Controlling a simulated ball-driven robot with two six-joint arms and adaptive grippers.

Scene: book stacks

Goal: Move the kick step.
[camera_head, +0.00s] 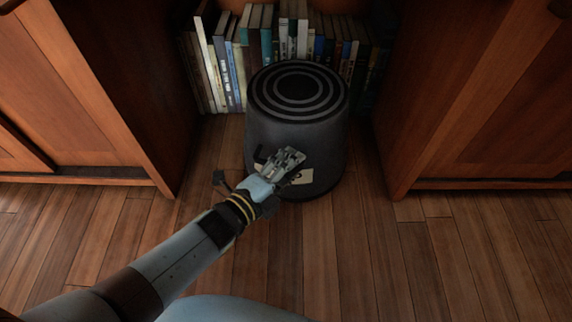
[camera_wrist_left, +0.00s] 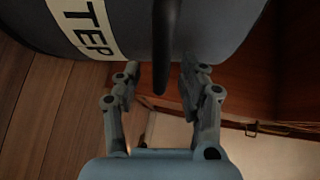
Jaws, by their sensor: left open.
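The kick step (camera_head: 297,135) is a dark grey, round, tapered stool with ringed tread on top. It stands upright on the wooden floor between two cabinets, in front of a row of books. My left gripper (camera_head: 291,160) is at its near side, in front of a pale label. In the left wrist view the kick step (camera_wrist_left: 130,28) fills the top, with the letters "TEP" on its label. There the left gripper (camera_wrist_left: 158,80) has its fingers apart, with a dark upright bar (camera_wrist_left: 165,45) between them. I cannot tell whether the fingers touch the step. My right gripper is not in view.
Wooden cabinets stand at left (camera_head: 75,90) and right (camera_head: 490,100), forming a narrow recess around the step. Books (camera_head: 225,65) line its back. The floor (camera_head: 330,250) in front is clear apart from my arm.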

